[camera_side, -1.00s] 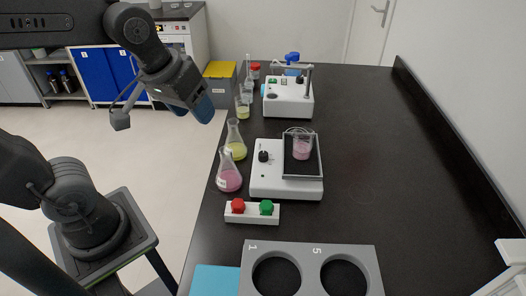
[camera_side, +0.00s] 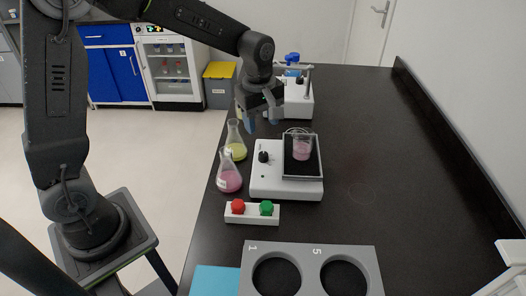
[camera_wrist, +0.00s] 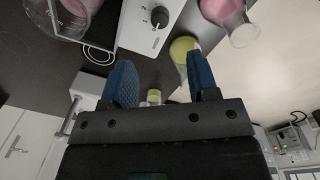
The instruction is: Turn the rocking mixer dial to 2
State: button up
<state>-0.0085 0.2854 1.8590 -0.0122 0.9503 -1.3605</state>
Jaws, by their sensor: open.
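The white rocking mixer (camera_side: 262,182) stands on the black bench, with a beaker of pink liquid (camera_side: 302,150) on its dark tray. Its small black dial (camera_side: 263,156) is on the left part of its top. In the wrist view the dial (camera_wrist: 159,17) shows near the top with a white pointer mark; I cannot read its setting. My gripper (camera_side: 263,123) is above and behind the dial in the side view, apart from it. In the wrist view its two blue fingers (camera_wrist: 163,82) are spread, with nothing held.
A yellow-liquid flask (camera_side: 236,150) and a pink-liquid flask (camera_side: 229,181) stand left of the mixer. A red and green button box (camera_side: 252,219) is in front. Another white device (camera_side: 300,108) stands behind. The bench's right side is clear.

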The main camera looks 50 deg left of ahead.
aim_at(263, 154)
jog(key=f, duration=1)
jog(key=shift+w+f, duration=0.25)
jog(key=shift+c, duration=0.5)
jog(key=c, duration=0.8)
